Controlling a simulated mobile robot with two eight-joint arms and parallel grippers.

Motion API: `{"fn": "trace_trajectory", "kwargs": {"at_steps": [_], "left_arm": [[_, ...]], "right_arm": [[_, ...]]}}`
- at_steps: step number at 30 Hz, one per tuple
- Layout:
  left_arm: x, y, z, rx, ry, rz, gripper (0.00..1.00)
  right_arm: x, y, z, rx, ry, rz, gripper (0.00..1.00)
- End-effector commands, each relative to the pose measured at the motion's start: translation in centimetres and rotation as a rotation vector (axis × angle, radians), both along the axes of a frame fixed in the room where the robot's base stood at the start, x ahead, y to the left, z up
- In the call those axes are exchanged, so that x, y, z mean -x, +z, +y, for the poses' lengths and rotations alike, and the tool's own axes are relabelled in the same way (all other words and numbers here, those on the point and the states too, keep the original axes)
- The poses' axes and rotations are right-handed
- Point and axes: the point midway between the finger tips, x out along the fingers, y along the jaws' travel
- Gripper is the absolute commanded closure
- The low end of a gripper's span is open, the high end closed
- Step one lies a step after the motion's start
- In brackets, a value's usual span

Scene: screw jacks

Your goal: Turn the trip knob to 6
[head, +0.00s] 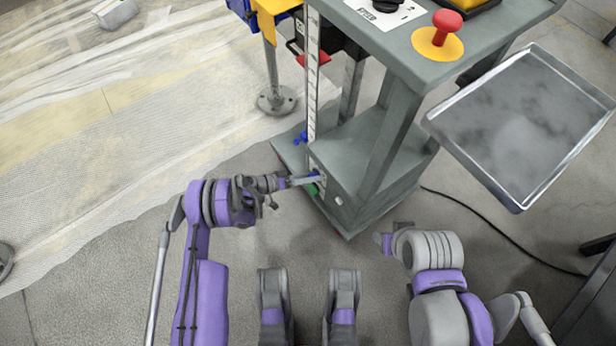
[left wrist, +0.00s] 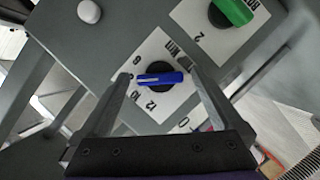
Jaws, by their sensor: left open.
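A blue knob (left wrist: 160,79) with a white line on its grip sits on a white dial plate (left wrist: 160,112) on a grey panel. Its grip lies nearly level in the left wrist view. The plate carries numbers, with "12" below the knob and what looks like a 6 at its left; the name is not fully readable. My left gripper (left wrist: 162,92) is open, one finger on each side of the blue knob; I cannot tell whether they touch it. In the head view the left gripper (head: 288,182) reaches the cart's lower box. My right gripper (head: 385,241) is low at the right, apart from the cart.
A green knob (left wrist: 235,11) on its own plate and a white round button (left wrist: 89,12) are on the same panel. A metal tray (head: 520,125) juts out at the right. A cable crosses the floor.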

Motion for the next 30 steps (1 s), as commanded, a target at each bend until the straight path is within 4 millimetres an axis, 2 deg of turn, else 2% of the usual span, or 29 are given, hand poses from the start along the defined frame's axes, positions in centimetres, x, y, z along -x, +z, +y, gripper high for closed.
{"fn": "trace_trajectory", "kwargs": {"at_steps": [5, 6, 20, 30], "left_arm": [[0.0, 0.0, 0.0, 0.0, 0.0, 0.0, 0.0], [0.0, 0.0, 0.0, 0.0, 0.0, 0.0, 0.04], [0.01, 0.01, 0.01, 0.0, 0.0, 0.001, 0.86], [0.05, 0.05, -0.01, -0.032, 0.0, -0.045, 0.86]], "right_arm": [[-0.01, 0.01, 0.0, 0.0, 0.0, 0.0, 0.5], [0.0, 0.01, 0.0, 0.0, 0.0, 0.0, 0.5], [0.0, 0.01, 0.0, 0.0, 0.0, 0.0, 0.5], [0.01, 0.04, 0.0, 0.0, 0.0, 0.0, 0.5]]}}
